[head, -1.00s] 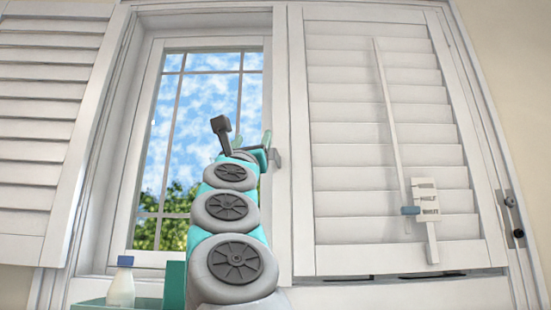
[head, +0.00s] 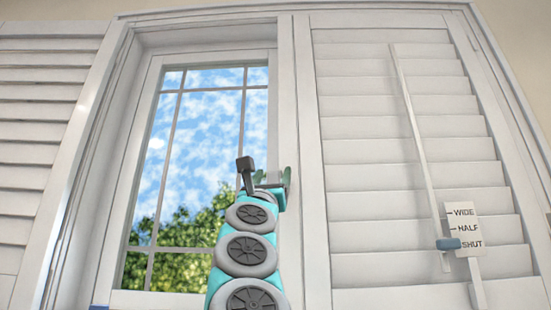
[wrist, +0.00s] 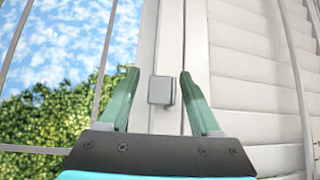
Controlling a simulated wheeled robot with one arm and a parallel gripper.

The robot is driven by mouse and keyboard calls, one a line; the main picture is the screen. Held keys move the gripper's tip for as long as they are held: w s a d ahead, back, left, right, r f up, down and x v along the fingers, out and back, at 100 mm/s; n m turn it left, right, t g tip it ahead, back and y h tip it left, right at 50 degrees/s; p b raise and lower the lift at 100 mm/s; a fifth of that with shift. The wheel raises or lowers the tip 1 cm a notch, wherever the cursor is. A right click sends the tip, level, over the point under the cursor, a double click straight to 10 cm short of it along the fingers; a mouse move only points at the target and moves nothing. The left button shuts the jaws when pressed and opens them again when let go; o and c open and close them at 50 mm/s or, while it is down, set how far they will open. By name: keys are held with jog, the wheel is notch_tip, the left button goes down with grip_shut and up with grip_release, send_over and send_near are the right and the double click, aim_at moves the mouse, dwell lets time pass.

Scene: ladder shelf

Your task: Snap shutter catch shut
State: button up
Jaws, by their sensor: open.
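The fingers are open, with a gap on each side of the catch, and no contact is visible. In the head view my gripper (head: 273,178) is raised in front of the same upright. The catch is mostly hidden there behind the gripper, so its exact state cannot be told.
The right shutter has a tilt rod (head: 420,150) and a label plate (head: 463,228) reading WIDE, HALF, SHUT. The left shutter (head: 50,130) is swung aside from the window (head: 195,160).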

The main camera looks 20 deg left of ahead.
aim_at(273, 173)
jog(key=shift+p+x, duration=1.45)
jog(key=shift+x, duration=0.4)
jog(key=shift+c, duration=0.3)
jog(key=c, duration=0.9)
grip_shut()
jog(key=shift+a, duration=0.15)
